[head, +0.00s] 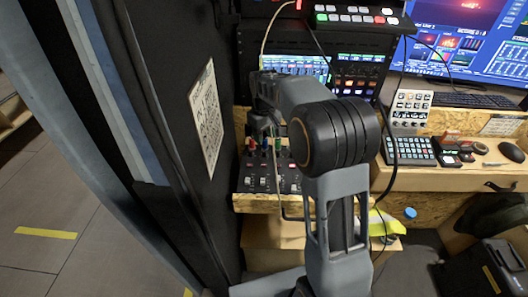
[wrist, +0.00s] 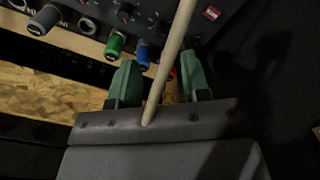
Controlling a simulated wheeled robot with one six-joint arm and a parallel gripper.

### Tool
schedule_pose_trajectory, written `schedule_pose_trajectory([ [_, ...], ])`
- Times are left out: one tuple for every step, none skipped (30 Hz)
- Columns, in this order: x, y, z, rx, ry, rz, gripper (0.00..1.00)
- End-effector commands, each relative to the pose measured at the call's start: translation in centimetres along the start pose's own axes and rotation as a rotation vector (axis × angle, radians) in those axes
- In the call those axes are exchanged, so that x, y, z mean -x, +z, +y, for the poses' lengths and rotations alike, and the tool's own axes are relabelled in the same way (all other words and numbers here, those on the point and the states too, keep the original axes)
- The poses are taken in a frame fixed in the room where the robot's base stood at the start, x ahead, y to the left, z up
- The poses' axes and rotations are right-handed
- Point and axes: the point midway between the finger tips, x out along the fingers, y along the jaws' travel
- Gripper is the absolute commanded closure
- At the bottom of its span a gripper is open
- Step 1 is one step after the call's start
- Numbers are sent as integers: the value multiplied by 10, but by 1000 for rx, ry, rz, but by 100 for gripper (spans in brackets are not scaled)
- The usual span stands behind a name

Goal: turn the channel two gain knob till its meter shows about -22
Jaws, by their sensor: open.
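The audio mixer (head: 283,178) sits on a wooden shelf in the head view, partly hidden behind my arm. The wrist view shows its dark panel (wrist: 105,14) with a grey knob (wrist: 43,20), a green knob (wrist: 115,44), a blue knob (wrist: 143,53) and a bit of red beside the blue one. I cannot tell which is the channel two gain knob, and no meter value is readable. My gripper (wrist: 160,62) is open, its green-padded fingers close by the blue knob. A pale cable (wrist: 172,50) crosses in front of the opening; I see nothing clamped.
A dark wall panel with a paper sign (head: 206,112) stands close left of the mixer. Lit screens (head: 296,66) and a switcher (head: 355,15) are behind. A keypad (head: 408,151) and a mouse (head: 512,152) lie on the desk at right. Cables hang over the mixer.

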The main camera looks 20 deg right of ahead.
Motion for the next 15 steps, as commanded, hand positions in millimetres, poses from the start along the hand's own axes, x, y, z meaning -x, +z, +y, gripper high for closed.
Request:
schedule_pose_trajectory([
  [-12,0,0,0,-1,-3,57],
  [-17,0,0,0,-1,-3,57],
  [-24,0,-1,0,-1,-3,57],
  [-29,0,0,0,-1,-2,57],
  [-34,0,0,0,-1,-3,57],
  [-39,0,0,0,-1,-2,57],
  [-44,0,-1,0,-1,-3,57],
  [-47,1,-1,0,-1,-3,57],
  [-52,0,0,0,-1,-2,57],
  [-55,0,0,0,0,-1,57],
  [-57,0,0,0,0,-1,57],
  [-60,0,0,0,0,-1,57],
  [-62,0,0,0,0,-1,57],
  [-64,0,0,0,0,0,57],
  [-66,0,0,0,0,0,57],
])
